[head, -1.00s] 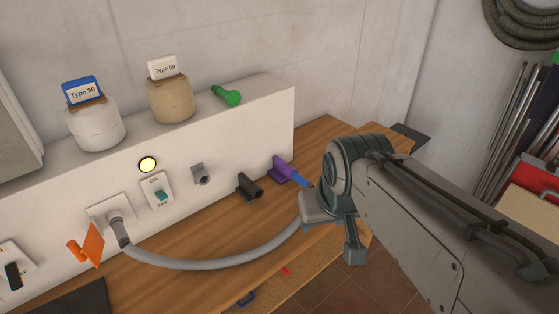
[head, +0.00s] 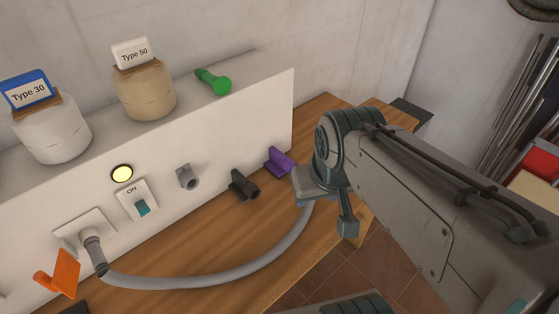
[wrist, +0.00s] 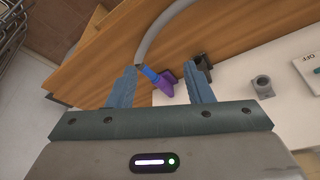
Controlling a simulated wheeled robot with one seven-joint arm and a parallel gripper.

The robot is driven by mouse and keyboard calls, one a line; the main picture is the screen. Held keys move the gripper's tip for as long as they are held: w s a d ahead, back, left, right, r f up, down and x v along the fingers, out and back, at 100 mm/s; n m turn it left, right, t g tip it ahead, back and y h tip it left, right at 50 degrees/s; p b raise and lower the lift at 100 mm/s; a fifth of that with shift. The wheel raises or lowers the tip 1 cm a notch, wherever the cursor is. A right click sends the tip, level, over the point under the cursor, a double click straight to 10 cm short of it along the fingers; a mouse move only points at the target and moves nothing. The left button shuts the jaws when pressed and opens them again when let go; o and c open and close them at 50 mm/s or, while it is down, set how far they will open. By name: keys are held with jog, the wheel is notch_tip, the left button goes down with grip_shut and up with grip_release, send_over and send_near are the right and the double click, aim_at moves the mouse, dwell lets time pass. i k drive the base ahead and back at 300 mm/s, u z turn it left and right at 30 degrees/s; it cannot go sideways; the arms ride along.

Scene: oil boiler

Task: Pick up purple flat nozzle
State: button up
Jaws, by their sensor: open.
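The purple flat nozzle (head: 279,162) rests by the white panel's base at its right end, right of a black nozzle (head: 243,186). In the wrist view, the purple nozzle (wrist: 168,83) shows between the finger lines of my gripper (wrist: 162,80). My gripper is open, one finger on each side, with nothing visibly clamped. A blue piece (wrist: 150,75) sits against the purple nozzle's left side, near the grey hose end; I cannot tell whether they are joined.
The grey hose (head: 200,280) curves over the wooden bench from a wall outlet. An orange nozzle (head: 63,272) is at the hose's outlet end. A green nozzle (head: 213,82) and two labelled jars lie on the panel's top ledge. A grey socket (head: 187,176) sticks out of the panel.

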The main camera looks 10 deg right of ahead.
aim_at(278, 164)
jog(key=k, duration=0.5)
jog(key=z, duration=1.9)
jog(key=i, duration=1.4)
jog(key=u, duration=3.35)
jog(key=i, duration=0.5)
jog(key=u, duration=0.1)
